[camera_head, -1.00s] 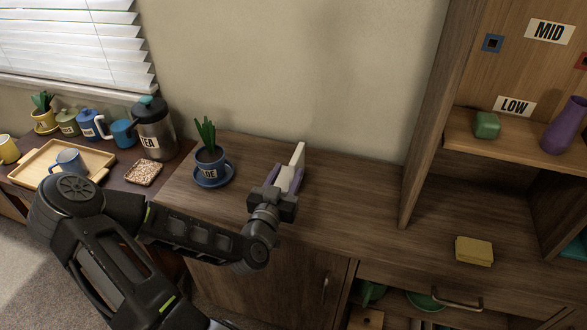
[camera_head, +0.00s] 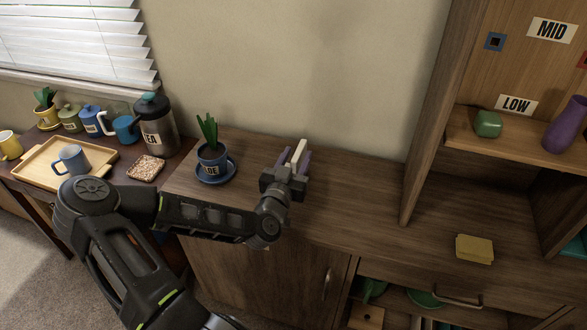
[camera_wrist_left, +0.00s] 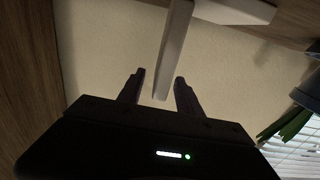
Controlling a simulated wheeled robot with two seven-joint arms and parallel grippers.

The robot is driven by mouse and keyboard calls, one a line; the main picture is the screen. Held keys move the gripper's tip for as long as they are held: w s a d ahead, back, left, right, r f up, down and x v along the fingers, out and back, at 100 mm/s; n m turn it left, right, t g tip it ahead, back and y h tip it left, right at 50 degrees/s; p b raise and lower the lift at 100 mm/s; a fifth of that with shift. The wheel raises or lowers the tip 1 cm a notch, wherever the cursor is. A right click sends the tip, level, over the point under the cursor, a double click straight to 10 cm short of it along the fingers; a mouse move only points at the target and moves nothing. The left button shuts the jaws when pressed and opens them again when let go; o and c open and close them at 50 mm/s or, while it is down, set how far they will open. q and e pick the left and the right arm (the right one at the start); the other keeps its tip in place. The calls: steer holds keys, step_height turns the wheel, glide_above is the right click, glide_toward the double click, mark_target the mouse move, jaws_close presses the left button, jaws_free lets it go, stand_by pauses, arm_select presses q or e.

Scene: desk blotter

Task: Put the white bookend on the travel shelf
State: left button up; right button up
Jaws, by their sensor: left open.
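The white bookend (camera_head: 299,152) stands on the wooden counter near the back wall, partly hidden by my left gripper. My left gripper (camera_head: 292,160) is open, with one finger on each side of the bookend's upright plate in the head view. In the left wrist view the bookend (camera_wrist_left: 174,45) shows as a pale upright plate joined to a flat foot. Its near end lies between the open fingertips (camera_wrist_left: 160,80), with gaps visible. No shelf with a travel label can be read. My right gripper is not in view.
A shelf unit at the right has MID (camera_head: 551,30) and LOW (camera_head: 516,104) labels. The low shelf holds a green block (camera_head: 488,124) and a purple vase (camera_head: 566,126). A potted plant (camera_head: 212,155) stands left of my gripper.

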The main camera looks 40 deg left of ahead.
arm_select(q)
steer(key=shift+x, duration=1.2)
steer(key=shift+c, duration=0.3)
jaws_close()
steer(key=shift+r, duration=0.1)
stand_by(0.4)
